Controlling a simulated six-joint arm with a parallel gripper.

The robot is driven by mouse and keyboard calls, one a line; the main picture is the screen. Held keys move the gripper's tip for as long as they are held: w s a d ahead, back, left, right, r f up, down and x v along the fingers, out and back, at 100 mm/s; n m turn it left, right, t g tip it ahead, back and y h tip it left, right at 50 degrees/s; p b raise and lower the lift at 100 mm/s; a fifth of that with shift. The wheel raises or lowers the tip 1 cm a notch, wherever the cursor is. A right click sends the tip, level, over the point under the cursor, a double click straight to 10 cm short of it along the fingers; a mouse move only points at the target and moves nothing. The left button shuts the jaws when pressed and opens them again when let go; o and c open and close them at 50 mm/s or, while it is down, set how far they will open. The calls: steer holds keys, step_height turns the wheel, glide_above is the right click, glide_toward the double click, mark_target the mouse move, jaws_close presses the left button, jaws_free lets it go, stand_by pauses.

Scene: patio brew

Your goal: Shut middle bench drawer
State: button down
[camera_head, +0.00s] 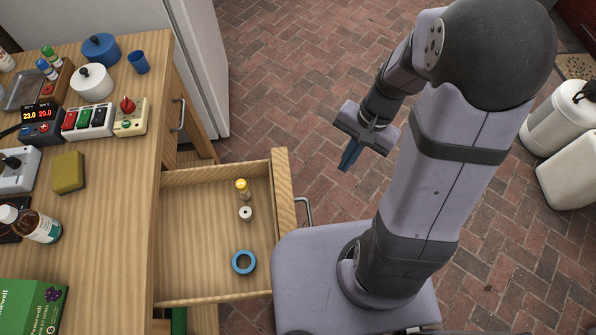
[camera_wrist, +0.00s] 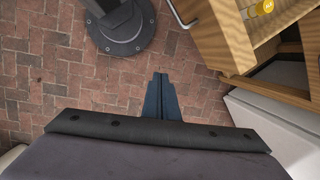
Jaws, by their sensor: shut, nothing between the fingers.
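The middle bench drawer (camera_head: 205,285) stands pulled out from the wooden bench in the head view. Its front panel (camera_head: 283,185) carries a metal bar handle (camera_head: 305,211). Inside lie a yellow-capped bottle (camera_head: 242,188), a small white round item (camera_head: 245,213) and a blue ring (camera_head: 243,262). In the wrist view the drawer (camera_wrist: 225,32) shows at the upper right, with part of its handle. My gripper (camera_head: 349,158) is shut and empty, over the brick floor to the right of the drawer front and apart from it. Its blue fingers also show in the wrist view (camera_wrist: 160,90).
The bench top (camera_head: 110,200) holds a yellow sponge (camera_head: 68,172), a switch panel (camera_head: 88,120), a brown bottle (camera_head: 38,226) and a green box (camera_head: 30,305). A white cabinet (camera_head: 200,60) stands behind the bench. White canisters (camera_head: 570,170) stand at the right. Brick floor between is clear.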

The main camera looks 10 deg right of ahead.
steer(key=w+a+r+m+t+y, duration=0.1)
steer(key=w+a+r+m, duration=0.2)
steer(key=m, duration=0.7)
steer(key=shift+w+y, duration=0.3)
steer(key=shift+w, duration=0.3)
steer(key=shift+a+f, duration=0.1)
steer(key=shift+a, duration=0.05)
steer(key=a+f, duration=0.7)
steer(key=f, duration=0.2)
steer(key=shift+a, duration=0.3)
steer(key=shift+a+f, duration=0.1)
